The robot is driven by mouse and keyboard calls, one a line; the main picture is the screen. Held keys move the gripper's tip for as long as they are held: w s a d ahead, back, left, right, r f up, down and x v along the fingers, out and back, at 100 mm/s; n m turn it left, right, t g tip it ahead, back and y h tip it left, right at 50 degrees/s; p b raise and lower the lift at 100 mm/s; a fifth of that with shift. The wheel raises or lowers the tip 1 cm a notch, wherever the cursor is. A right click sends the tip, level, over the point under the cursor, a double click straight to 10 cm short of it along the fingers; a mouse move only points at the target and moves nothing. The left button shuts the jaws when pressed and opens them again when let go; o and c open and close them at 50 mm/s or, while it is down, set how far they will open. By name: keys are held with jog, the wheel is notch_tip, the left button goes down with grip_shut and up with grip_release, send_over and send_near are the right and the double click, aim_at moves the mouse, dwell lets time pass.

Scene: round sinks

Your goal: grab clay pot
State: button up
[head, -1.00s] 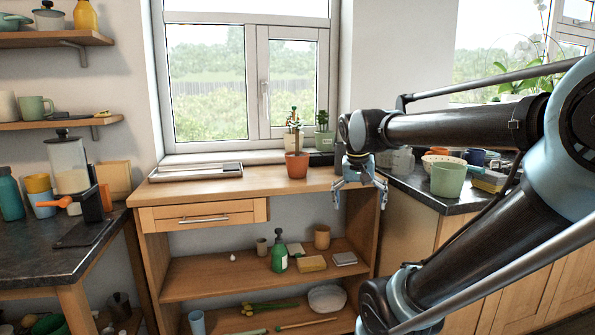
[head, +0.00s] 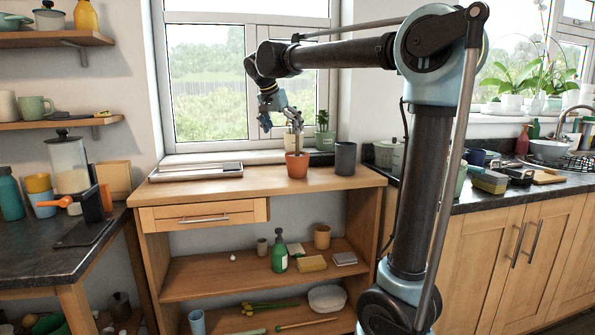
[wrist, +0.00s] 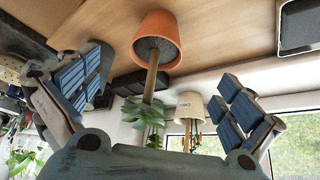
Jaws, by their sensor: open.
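The orange clay pot (head: 297,165) stands upright on the wooden tabletop (head: 240,184), near its right half. In the wrist view the clay pot (wrist: 145,45) shows dark soil, a brown stem and green leaves. My gripper (head: 281,118) is open and empty, above the pot at the height of its plant. In the head view it partly hides the plant. In the wrist view the pot and stem appear between my two spread fingers (wrist: 160,95), and neither finger touches the pot.
A cream pot (head: 291,142) and a green pot (head: 325,140) stand behind on the window sill. A dark grey cup (head: 345,158) is close to the clay pot's right. A metal tray (head: 197,173) lies at the left. The tabletop's front is clear.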

aim_at(296, 165)
jog(key=x, duration=1.1)
jog(key=shift+w+f, duration=0.15)
jog(key=shift+f, duration=0.25)
jog(key=shift+x, duration=2.7)
jog(key=shift+s+d, duration=0.1)
jog(key=shift+s, duration=0.1)
jog(key=c, duration=1.3)
